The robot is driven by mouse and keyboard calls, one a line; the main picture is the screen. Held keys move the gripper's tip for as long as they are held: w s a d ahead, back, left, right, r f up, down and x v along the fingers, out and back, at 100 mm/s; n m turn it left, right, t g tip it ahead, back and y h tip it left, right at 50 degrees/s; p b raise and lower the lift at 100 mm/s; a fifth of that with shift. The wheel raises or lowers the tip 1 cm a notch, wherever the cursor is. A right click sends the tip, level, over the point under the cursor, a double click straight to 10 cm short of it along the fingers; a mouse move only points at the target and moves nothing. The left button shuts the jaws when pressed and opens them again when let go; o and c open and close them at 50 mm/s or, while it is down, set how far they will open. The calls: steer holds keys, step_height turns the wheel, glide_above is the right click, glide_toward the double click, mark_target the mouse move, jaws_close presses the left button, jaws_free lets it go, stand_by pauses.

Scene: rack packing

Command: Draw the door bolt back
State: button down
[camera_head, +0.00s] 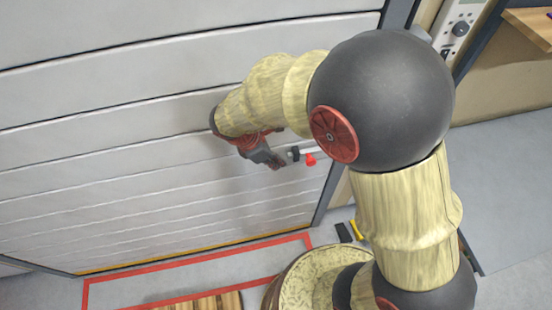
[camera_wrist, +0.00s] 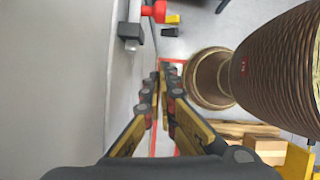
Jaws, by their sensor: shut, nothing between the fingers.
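The door (camera_head: 120,115) is a wide panel of grey horizontal slats. The door bolt (camera_head: 308,151) is a short pale bar in a dark bracket near the door's right edge, with a red knob (camera_head: 311,160) at its right part. In the wrist view the bolt's red knob (camera_wrist: 155,11) and dark bracket (camera_wrist: 131,32) show at the top, ahead and left of the fingers. My gripper (camera_head: 277,164) is close to the door, just left of the bolt and apart from the knob. Its fingers (camera_wrist: 167,72) are shut and empty.
Small black (camera_head: 343,232) and yellow (camera_head: 356,229) pieces are on the floor near the door's right post. A control box (camera_head: 462,27) and a wooden shelf (camera_head: 530,25) are at upper right.

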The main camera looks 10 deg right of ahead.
steer(key=d+f+b, duration=0.1)
steer(key=d+f, duration=0.4)
steer(key=d, duration=0.1)
steer(key=shift+w+d, duration=0.25)
steer(key=shift+w, duration=0.15)
steer(key=shift+d+r, duration=0.1)
